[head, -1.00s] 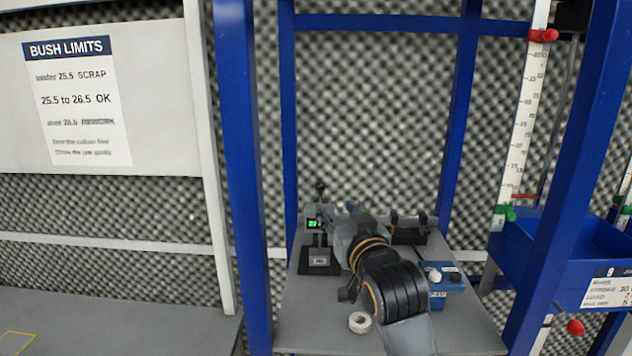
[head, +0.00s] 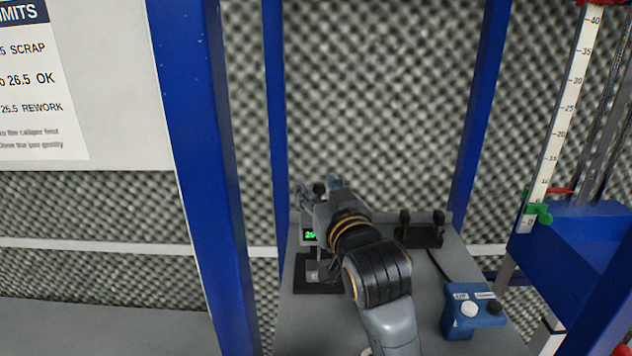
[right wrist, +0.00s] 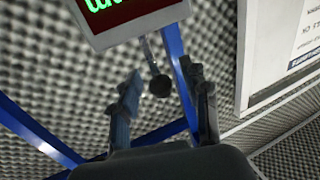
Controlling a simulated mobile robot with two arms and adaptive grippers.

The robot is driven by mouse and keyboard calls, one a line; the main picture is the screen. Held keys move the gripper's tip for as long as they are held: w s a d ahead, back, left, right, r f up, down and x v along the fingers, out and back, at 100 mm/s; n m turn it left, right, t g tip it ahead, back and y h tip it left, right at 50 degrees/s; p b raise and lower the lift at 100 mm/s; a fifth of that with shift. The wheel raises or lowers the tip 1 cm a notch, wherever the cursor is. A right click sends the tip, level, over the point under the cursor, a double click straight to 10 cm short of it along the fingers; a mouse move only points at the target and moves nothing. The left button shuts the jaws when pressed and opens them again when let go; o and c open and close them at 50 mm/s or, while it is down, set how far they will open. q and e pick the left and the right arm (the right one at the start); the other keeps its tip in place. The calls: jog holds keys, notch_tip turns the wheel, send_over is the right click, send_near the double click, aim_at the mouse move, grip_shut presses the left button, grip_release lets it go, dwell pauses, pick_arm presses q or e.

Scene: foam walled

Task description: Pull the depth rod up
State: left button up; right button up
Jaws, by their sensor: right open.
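The depth gauge stands on the grey bench with its green-lit display (head: 309,235) facing me and its dark base (head: 317,287) below. The depth rod's dark round knob (head: 319,188) shows at the top in the head view. In the right wrist view the display (right wrist: 130,15) is at the top edge, and the thin rod (right wrist: 150,50) ends in the dark knob (right wrist: 159,86). My right gripper (right wrist: 162,73) is open, with a finger on each side of the knob and gaps visible. My right arm hides part of the gauge. My left gripper is out of view.
A dark holder (head: 422,235) stands at the bench's back right. A blue button box (head: 474,314) sits at its right side. Blue frame posts (head: 200,150) flank the bench. A white scale (head: 565,110) rises above a blue bin (head: 570,250) at right.

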jog(key=shift+s+r, duration=0.15)
jog(key=shift+s, duration=0.2)
jog(key=shift+c, duration=0.7)
grip_shut()
jog(key=shift+r, duration=1.3)
jog(key=shift+c, duration=0.2)
grip_release()
jog(key=shift+o, duration=0.9)
jog(key=shift+w+f, duration=0.1)
jog(key=shift+w, duration=0.1)
jog(key=v, duration=0.7)
jog(key=shift+s, duration=0.2)
